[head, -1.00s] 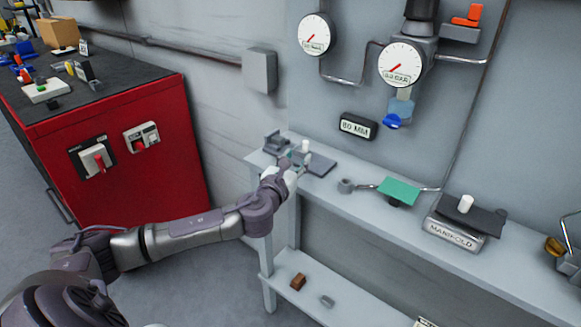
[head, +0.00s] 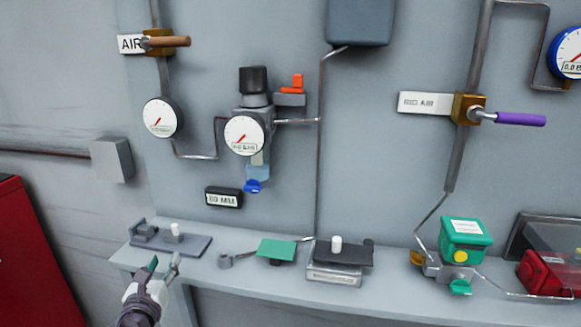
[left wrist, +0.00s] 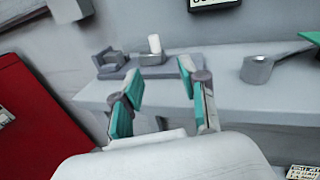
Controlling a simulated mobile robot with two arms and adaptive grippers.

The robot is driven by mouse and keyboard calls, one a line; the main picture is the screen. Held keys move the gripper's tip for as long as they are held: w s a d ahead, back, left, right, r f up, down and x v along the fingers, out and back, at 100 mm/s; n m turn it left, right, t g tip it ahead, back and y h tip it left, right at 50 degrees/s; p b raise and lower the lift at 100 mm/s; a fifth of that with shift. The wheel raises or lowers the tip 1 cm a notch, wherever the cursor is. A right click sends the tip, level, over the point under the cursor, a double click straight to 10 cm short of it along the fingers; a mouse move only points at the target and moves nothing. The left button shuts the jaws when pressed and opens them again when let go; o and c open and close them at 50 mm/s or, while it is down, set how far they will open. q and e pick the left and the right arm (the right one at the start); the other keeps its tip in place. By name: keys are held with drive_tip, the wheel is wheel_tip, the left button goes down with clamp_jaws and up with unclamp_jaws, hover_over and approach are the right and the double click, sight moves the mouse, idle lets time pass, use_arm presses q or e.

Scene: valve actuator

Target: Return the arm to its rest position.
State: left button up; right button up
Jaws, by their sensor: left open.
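My left gripper (head: 163,266) is at the lower left of the head view, in front of the left end of the grey bench. Its two teal-padded fingers are apart with nothing between them. The left wrist view shows the same open fingers (left wrist: 160,95) pointing toward the bench edge. Beyond them a dark grey fixture with a white peg (head: 175,230) sits on the bench; it also shows in the left wrist view (left wrist: 155,45). The gripper appears apart from the fixture. My right gripper is not in view.
The bench (head: 215,272) runs along the wall. It carries a green plate (head: 277,250), a manifold block (head: 333,275) and a green-topped actuator (head: 465,240). Gauges, pipes and a purple-handled valve (head: 520,119) are on the wall. A red cabinet (head: 32,260) stands at left.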

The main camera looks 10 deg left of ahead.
use_arm(q)
drive_tip(key=s+d+f+n+g, duration=0.3)
drive_tip(key=s+d+f+n, duration=0.1)
drive_tip(key=s+f+n, duration=0.3)
drive_tip(key=s+d+f+n+g, duration=0.4)
drive_tip(key=s+f+n, duration=0.25)
drive_tip(key=n, duration=0.35)
drive_tip(key=s+d+f+n+g+h, duration=0.2)
drive_tip(key=s+d+f+n+g, duration=0.1)
drive_tip(key=s+n, duration=0.5)
drive_tip(key=s+d+f+n+g+h, duration=0.2)
drive_tip(key=s+d+f+n+g, duration=0.3)
drive_tip(key=s, duration=0.4)
wheel_tip(320, 180, down, 25)
drive_tip(key=s+a, duration=0.2)
drive_tip(key=s+a+f+g+p, duration=0.1)
drive_tip(key=s+a+f, duration=0.1)
drive_tip(key=s+f, duration=1.3)
drive_tip(key=shift+s+a+y, duration=0.2)
drive_tip(key=shift+s+y, duration=0.1)
drive_tip(key=shift+s, duration=0.3)
